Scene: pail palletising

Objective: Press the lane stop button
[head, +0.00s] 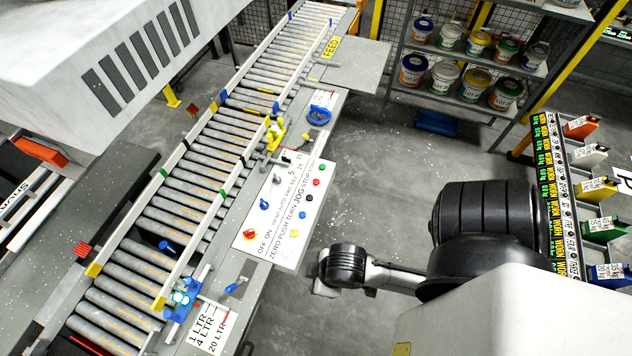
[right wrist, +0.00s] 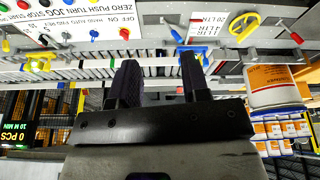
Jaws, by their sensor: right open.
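A white control panel (head: 285,213) lies along the right side of the roller conveyor. A small red button (head: 316,182) sits near its far right edge, between a green button (head: 322,168) and a black one (head: 308,198). The panel lettering includes STOP, START and JOG; small labels are hard to read. My right gripper (head: 326,287) is off the panel's near right end, apart from it. The right wrist view shows its two dark fingers (right wrist: 157,80) spread, with nothing between them. The panel (right wrist: 105,20) shows upside down there, at upper left. My left gripper is not in view.
A yellow button (head: 294,233), a blue button (head: 302,215) and a red-yellow knob (head: 250,234) share the panel. A blue handwheel (head: 320,115) stands beyond it. A shelf (head: 475,60) holds several pails. Grey floor (head: 380,190) is clear right of the panel.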

